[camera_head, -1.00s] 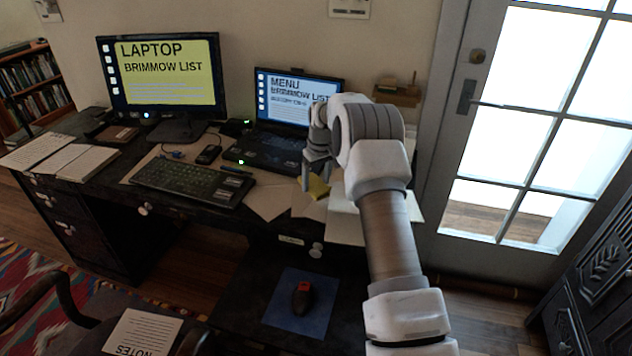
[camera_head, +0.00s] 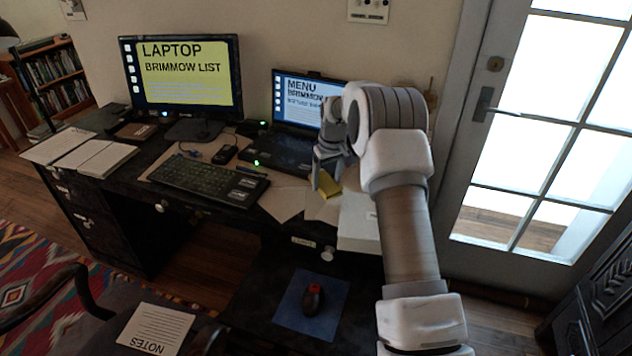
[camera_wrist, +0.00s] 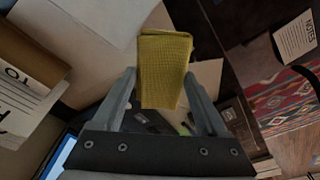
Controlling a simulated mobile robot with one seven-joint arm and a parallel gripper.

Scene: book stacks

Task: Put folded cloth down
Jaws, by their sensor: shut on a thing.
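The folded cloth (camera_wrist: 165,67) is a mustard-yellow textured pad, seen in the wrist view between the two fingers of my gripper (camera_wrist: 160,85). My gripper is shut on it. In the head view the cloth (camera_head: 330,185) shows just below my gripper (camera_head: 325,170), over the right part of the dark desk (camera_head: 215,222), near loose papers and a white box. Whether the cloth touches the papers or hangs above them I cannot tell. My arm hides part of the desk's right end.
A laptop (camera_head: 290,145) stands behind my gripper, with a keyboard (camera_head: 208,180) and monitor (camera_head: 185,75) to the left. A white box (camera_head: 358,225) is right of the cloth. Tan papers (camera_head: 283,202) lie at the front edge.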

